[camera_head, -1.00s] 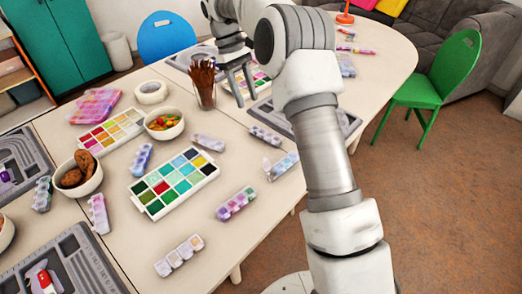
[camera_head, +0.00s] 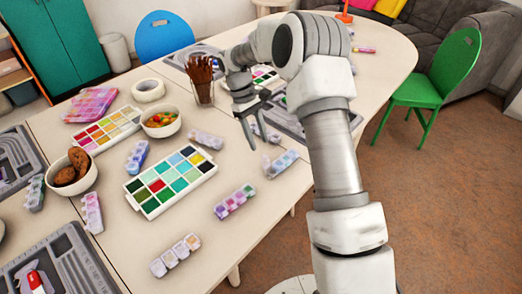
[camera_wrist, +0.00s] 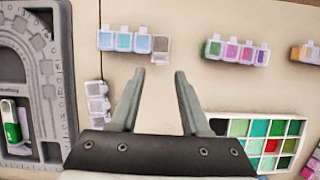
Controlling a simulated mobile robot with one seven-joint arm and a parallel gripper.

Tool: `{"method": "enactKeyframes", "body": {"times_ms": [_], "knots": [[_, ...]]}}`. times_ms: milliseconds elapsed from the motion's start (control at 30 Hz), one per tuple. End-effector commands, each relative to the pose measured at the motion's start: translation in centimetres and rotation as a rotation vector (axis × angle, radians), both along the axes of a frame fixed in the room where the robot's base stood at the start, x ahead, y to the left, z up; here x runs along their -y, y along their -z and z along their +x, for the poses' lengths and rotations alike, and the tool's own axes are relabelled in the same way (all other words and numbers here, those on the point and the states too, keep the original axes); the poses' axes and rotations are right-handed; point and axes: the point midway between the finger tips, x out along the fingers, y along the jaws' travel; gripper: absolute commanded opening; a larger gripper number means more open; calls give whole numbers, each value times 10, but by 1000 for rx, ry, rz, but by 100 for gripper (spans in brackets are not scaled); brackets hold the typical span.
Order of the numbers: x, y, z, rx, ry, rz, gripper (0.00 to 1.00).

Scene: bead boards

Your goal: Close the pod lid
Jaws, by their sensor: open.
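The pod with a raised lid is a pale blue and lilac strip of small boxes (camera_head: 284,162) on the table. Its open lid stands up at its left end in the head view. In the wrist view the strip (camera_wrist: 124,42) lies ahead of the fingers, with teal and blue boxes and a greyish, clear open lid (camera_wrist: 161,50) at its right end. My gripper (camera_head: 262,132) is above the table, just beyond the pod in the head view. In the wrist view its fingers (camera_wrist: 160,74) are apart and empty, pointing at the lid end without visible contact.
A pink-purple pod (camera_head: 235,201) and a white pod (camera_head: 175,256) lie nearer. A paint palette (camera_head: 128,186) is at left, a brush cup (camera_head: 204,94) behind. A grey bead board (camera_wrist: 62,70) and another pod (camera_wrist: 97,103) are left in the wrist view. Bare table surrounds the pod.

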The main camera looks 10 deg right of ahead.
Motion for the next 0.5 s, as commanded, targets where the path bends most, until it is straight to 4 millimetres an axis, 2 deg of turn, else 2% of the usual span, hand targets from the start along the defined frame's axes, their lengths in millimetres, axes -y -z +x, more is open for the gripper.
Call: {"method": "enactKeyframes", "body": {"times_ms": [33,200,500], "knots": [[2,10,-4,-3,0,1,46],[7,28,-10,-1,0,-1,46],[8,35,-12,1,0,0,46]]}}
